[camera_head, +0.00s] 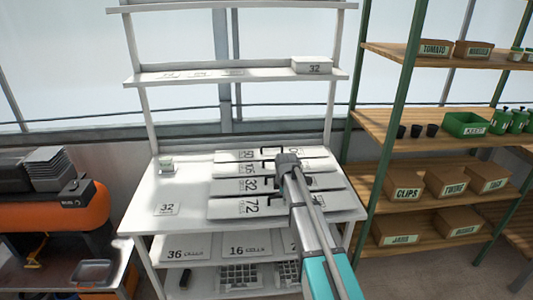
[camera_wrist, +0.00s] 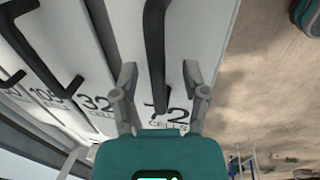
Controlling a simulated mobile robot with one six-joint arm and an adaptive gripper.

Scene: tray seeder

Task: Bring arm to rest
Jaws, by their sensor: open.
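My arm reaches in from the lower right in the head view, out over the white bench (camera_head: 345,203). My gripper (camera_head: 287,162) is above the row of white numbered plates. Behind the fingers are the plate marked 72 (camera_wrist: 205,50) and the plate marked 32 (camera_wrist: 75,75), each with a black handle. Whether the fingertips touch a plate cannot be told. The arm hides part of the plates in the head view.
A small white block (camera_head: 166,164) and a card marked 32 (camera_head: 167,209) lie on the bench's left part. An upper shelf (camera_head: 230,75) holds a box marked 32 (camera_head: 313,66). A wooden rack (camera_head: 440,125) stands right; an orange machine (camera_head: 75,213) stands left.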

